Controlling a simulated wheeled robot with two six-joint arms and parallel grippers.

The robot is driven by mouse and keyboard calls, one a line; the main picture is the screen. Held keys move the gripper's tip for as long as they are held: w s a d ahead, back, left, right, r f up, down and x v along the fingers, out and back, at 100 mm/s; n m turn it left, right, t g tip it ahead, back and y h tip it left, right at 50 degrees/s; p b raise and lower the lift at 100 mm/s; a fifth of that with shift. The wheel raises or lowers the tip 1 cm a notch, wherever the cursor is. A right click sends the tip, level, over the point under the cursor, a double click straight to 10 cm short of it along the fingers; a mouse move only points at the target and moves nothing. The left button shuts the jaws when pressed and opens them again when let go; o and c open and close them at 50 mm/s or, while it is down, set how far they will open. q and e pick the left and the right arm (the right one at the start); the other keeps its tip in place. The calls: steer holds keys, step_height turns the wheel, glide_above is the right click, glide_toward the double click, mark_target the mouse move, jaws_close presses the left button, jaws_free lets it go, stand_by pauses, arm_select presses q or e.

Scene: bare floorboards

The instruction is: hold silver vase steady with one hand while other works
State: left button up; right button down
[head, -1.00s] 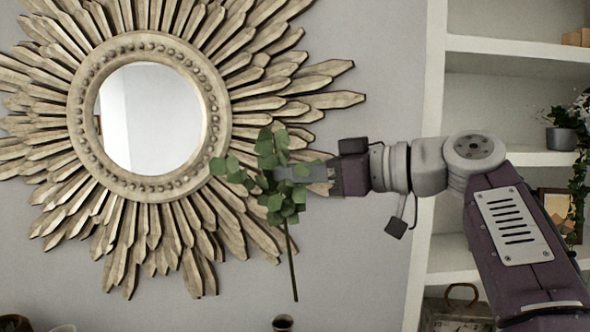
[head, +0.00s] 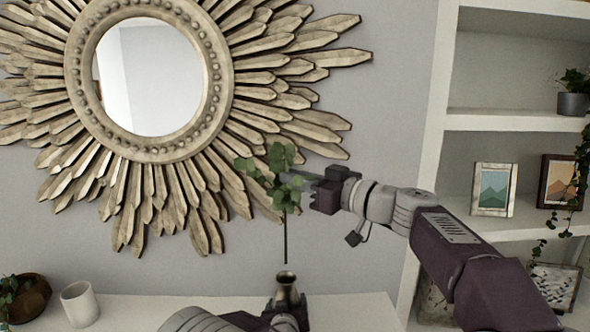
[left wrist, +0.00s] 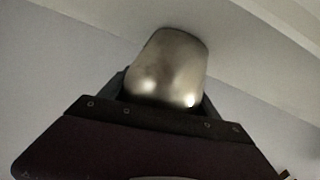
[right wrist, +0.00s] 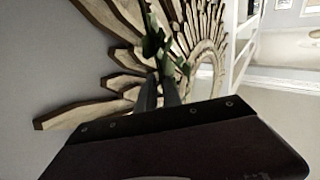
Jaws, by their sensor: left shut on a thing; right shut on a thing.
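The silver vase (head: 286,286) stands upright at the bottom centre of the head view, and it fills the middle of the left wrist view (left wrist: 168,68). My left gripper (head: 287,308) is shut on the vase's body. My right gripper (head: 292,182) is shut on a leafy green stem (head: 285,228), holding it near its leaves. The stem hangs upright, its lower tip just above the vase mouth and apart from it. Green leaves also show between the fingers in the right wrist view (right wrist: 155,45).
A white cup (head: 80,304) and a dark bowl with a plant (head: 27,298) stand on the white surface (head: 135,312) at left. A sunburst mirror (head: 150,75) hangs behind. White shelves (head: 515,124) with frames and plants stand at right.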

step_height(320, 180, down, 12)
steer(key=shift+r, duration=0.2)
stand_by(0.7)
steer(key=c, duration=1.4)
jaws_free()
steer(key=shift+c, duration=0.2)
steer(key=v, duration=1.2)
arm_select(q)
steer(key=o, duration=2)
